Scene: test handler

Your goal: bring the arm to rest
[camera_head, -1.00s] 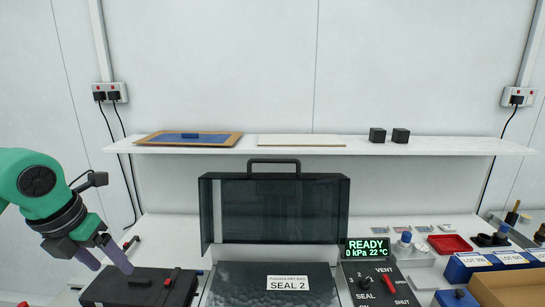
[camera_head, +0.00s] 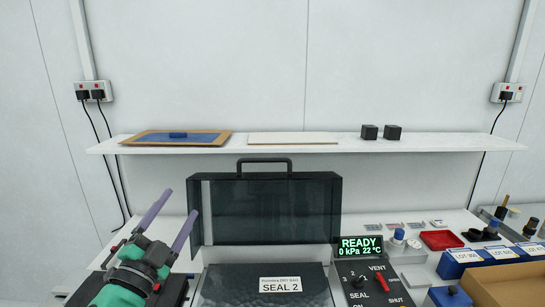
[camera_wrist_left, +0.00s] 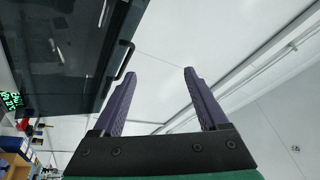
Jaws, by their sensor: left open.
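My left gripper (camera_head: 172,217) is at the lower left of the head view, its two purple fingers pointing up and apart with nothing between them. It is in front of and above a black box (camera_head: 92,287), which it partly hides. In the left wrist view the fingers (camera_wrist_left: 158,80) are also wide apart and empty. They point toward the white wall and ceiling, with the dark lid at the left. My right gripper is in neither view.
A dry-bag sealer with a raised dark clear lid (camera_head: 270,210) stands just right of my left gripper. Its display panel (camera_head: 362,247) reads READY. A white shelf (camera_head: 300,148) runs behind. Blue bins (camera_head: 455,266) and a cardboard box (camera_head: 505,288) stand at the right.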

